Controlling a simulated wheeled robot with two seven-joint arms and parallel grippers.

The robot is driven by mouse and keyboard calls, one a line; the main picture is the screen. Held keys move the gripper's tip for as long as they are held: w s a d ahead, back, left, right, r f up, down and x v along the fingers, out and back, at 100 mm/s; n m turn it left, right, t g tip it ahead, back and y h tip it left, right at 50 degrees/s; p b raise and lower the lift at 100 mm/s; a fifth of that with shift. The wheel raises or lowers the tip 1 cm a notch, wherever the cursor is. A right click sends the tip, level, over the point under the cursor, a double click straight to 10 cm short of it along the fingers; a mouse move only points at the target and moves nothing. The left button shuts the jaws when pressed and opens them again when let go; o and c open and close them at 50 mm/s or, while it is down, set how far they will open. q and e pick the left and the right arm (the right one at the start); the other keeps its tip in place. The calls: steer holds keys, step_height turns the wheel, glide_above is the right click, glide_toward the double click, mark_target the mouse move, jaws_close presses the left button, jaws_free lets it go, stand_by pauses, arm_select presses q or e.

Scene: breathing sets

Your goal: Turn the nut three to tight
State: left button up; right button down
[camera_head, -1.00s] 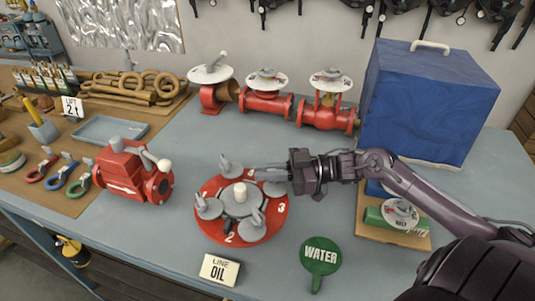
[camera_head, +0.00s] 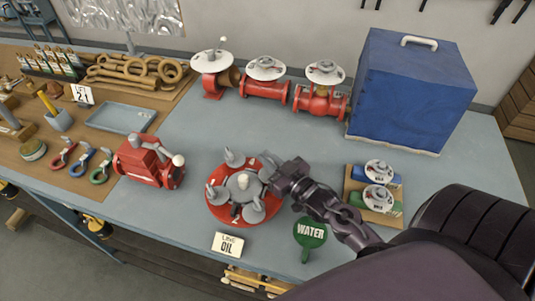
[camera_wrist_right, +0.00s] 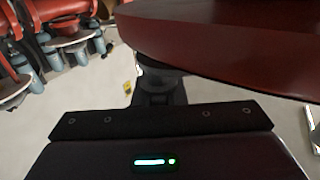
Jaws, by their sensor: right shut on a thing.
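A round red disc (camera_head: 218,212) lies on the bench, with numbers on it and a grey hub (camera_head: 242,186) at its middle. Several grey winged nuts stand around the hub: one at the back (camera_head: 234,159), one at the left (camera_head: 214,194) and one at the front right (camera_head: 254,211). My right gripper (camera_head: 273,178) is at the disc's right rim, shut on the right-hand nut (camera_head: 268,164), which it mostly hides. I cannot read that nut's number. In the right wrist view, a dark red rounded edge (camera_wrist_right: 240,50) fills the top right. My left gripper is not in view.
A red valve (camera_head: 150,162) stands left of the disc. An OIL card (camera_head: 228,244) and a green WATER sign (camera_head: 310,232) lie in front. More red valves (camera_head: 264,82) and a blue box (camera_head: 410,92) stand behind. A board with blue and green cylinders (camera_head: 375,187) is at the right.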

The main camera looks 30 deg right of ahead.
steer(key=shift+d+m+h+p, duration=0.2)
steer(key=shift+m+h+p, duration=0.15)
steer(key=shift+m+h, duration=1.2)
steer(key=shift+n+h, duration=0.25)
steer(key=shift+h, duration=0.2)
steer(key=c, duration=1.5)
jaws_free()
steer(key=shift+s+f+b, duration=0.15)
steer(key=shift+s+b, duration=0.15)
steer(key=shift+s, duration=0.2)
steer(key=s+b, duration=0.2)
steer(key=s, duration=0.4)
steer(key=shift+a, duration=0.2)
steer(key=shift+s, duration=0.35)
